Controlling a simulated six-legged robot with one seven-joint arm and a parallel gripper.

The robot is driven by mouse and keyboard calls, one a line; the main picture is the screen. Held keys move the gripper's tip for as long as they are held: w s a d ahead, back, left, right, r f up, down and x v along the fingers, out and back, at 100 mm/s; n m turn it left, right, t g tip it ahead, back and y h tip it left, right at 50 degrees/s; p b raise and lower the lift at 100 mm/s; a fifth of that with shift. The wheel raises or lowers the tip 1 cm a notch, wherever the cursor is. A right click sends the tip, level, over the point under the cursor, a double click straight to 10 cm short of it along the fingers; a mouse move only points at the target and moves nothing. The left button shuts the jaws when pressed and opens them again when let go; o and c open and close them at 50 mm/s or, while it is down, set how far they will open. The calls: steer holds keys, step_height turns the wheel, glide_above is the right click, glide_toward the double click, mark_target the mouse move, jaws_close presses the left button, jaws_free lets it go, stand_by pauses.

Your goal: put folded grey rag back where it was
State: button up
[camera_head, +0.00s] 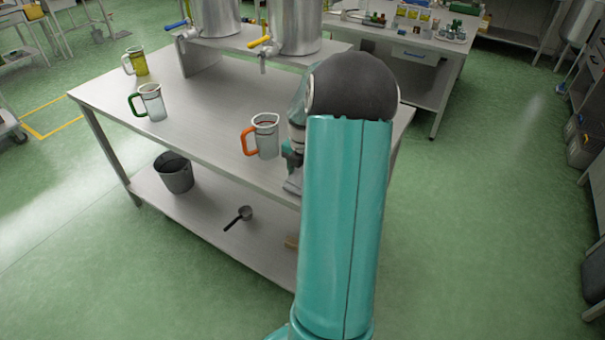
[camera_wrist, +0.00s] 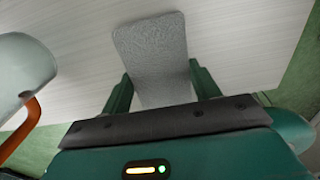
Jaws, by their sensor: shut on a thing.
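The folded grey rag (camera_wrist: 152,48) is a flat, speckled grey rectangle with rounded corners. In the wrist view it lies between the two green fingers of my gripper (camera_wrist: 161,74), which is shut on it. The far part of the rag sticks out beyond the fingertips, over the pale metal tabletop. I cannot tell whether it touches the top. In the head view my arm hides most of the gripper, and a small grey edge of the rag (camera_head: 292,186) shows at the table's front edge.
Steel tanks with taps (camera_head: 295,25) stand behind. The lower shelf holds a bucket (camera_head: 174,175) and a scoop (camera_head: 244,213).

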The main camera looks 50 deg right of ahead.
steer(key=shift+f, duration=0.1)
steer(key=shift+f, duration=0.15)
steer(key=o, duration=0.9)
step_height(320, 180, up, 12)
steer(key=shift+r, duration=0.2)
